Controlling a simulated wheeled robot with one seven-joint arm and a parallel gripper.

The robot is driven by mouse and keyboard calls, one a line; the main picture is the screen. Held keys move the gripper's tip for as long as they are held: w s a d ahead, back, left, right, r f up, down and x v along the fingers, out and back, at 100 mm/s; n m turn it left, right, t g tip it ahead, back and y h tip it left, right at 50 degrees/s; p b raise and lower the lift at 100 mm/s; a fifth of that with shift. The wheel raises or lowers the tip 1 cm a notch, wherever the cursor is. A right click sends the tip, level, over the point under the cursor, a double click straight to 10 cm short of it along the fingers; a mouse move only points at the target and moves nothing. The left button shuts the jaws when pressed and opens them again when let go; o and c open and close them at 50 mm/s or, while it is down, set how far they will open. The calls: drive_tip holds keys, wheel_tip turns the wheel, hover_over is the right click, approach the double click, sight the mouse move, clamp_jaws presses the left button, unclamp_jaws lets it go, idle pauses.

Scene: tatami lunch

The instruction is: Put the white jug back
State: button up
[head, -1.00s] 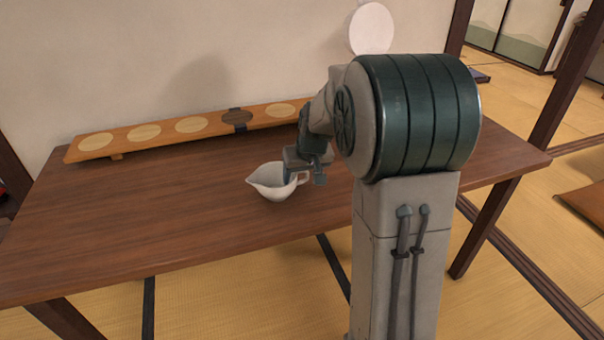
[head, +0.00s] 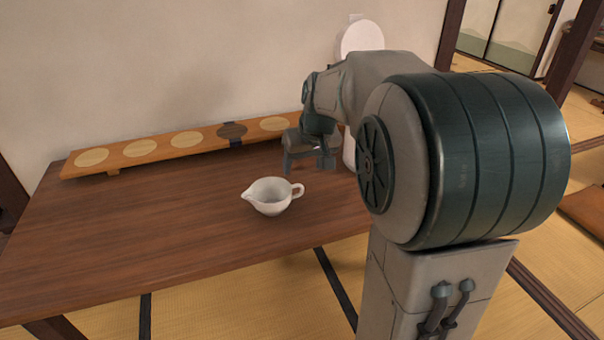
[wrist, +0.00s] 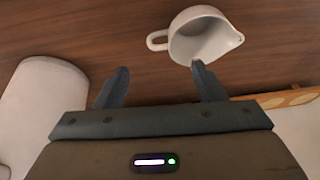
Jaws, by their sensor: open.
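The white jug (head: 268,197) stands upright on the brown table, spout to the left and handle to the right. In the wrist view the jug (wrist: 203,38) lies beyond the fingertips, its handle to the left. My gripper (head: 308,170) is open and empty, behind and to the right of the jug, apart from it. In the wrist view my gripper's fingers (wrist: 160,80) are spread with nothing between them.
A long raised wooden board (head: 142,150) with several pale round spots and one dark spot (head: 231,131) runs along the back of the table (head: 110,225). A white rounded object (wrist: 42,105) stands close beside my gripper. The table's left and middle are clear.

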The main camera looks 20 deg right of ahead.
drive_tip(key=s+a+f+g, duration=0.1)
drive_tip(key=s+a+f, duration=0.1)
drive_tip(key=s, duration=0.5)
drive_tip(key=s+a+f, duration=0.2)
drive_tip(key=s, duration=0.6)
drive_tip(key=s+a+f+g, duration=0.1)
drive_tip(key=s+a+f, duration=0.1)
drive_tip(key=s, duration=0.5)
drive_tip(key=shift+s+a+f+g, duration=0.2)
drive_tip(key=shift+a+f+g, duration=0.15)
drive_tip(key=shift+f, duration=0.1)
